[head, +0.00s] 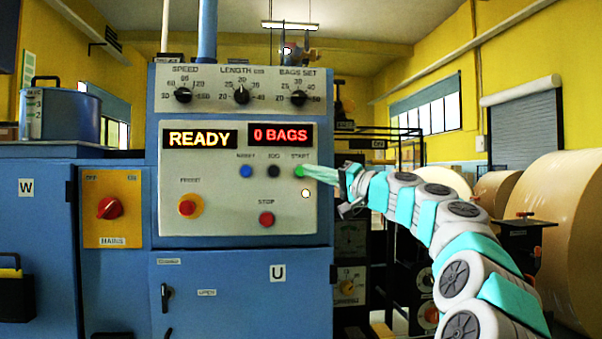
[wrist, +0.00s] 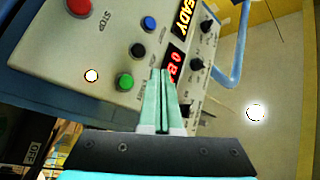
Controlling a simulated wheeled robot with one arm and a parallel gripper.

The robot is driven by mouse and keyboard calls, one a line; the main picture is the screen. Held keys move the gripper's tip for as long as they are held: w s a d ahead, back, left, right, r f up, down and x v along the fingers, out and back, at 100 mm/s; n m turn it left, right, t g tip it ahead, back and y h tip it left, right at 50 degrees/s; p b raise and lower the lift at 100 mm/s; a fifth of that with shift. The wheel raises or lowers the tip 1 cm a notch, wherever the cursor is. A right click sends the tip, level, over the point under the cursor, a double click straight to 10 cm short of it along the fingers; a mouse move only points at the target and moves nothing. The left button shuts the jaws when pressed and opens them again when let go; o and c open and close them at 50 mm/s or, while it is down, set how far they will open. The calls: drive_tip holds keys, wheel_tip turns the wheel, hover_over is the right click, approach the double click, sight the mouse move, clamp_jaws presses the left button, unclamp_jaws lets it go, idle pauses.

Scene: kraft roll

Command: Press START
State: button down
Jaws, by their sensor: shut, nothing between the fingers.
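The green START button (head: 299,172) is at the right end of a row of small buttons on the light control panel (head: 220,215). It also shows in the wrist view (wrist: 125,82), to the left of my fingers. My gripper (head: 308,173) is shut and empty, its teal fingertips close to the START button from the right. In the wrist view the gripper (wrist: 161,75) points at the panel; I cannot tell whether the tips touch it. The displays read READY (head: 200,138) and 0 BAGS (head: 280,135).
Beside START are a black JOG button (head: 273,171) and a blue button (head: 246,171). Below are a red STOP button (head: 266,219) and a red knob on yellow (head: 187,207). Three dials, including BAGS SET (head: 298,97), sit above. Large paper rolls (head: 560,220) stand at right.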

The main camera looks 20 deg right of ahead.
sight(301, 171)
drive_tip(key=shift+w, duration=0.1)
drive_tip(key=w+d+p, duration=0.2)
drive_tip(key=w+p, duration=0.3)
drive_tip(key=w, duration=0.3)
drive_tip(key=shift+w+d, duration=0.15)
drive_tip(key=shift+d, duration=0.05)
drive_tip(key=shift+w, duration=0.1)
idle(2.0)
drive_tip(key=shift+w+d, duration=0.15)
drive_tip(key=shift+w, duration=0.15)
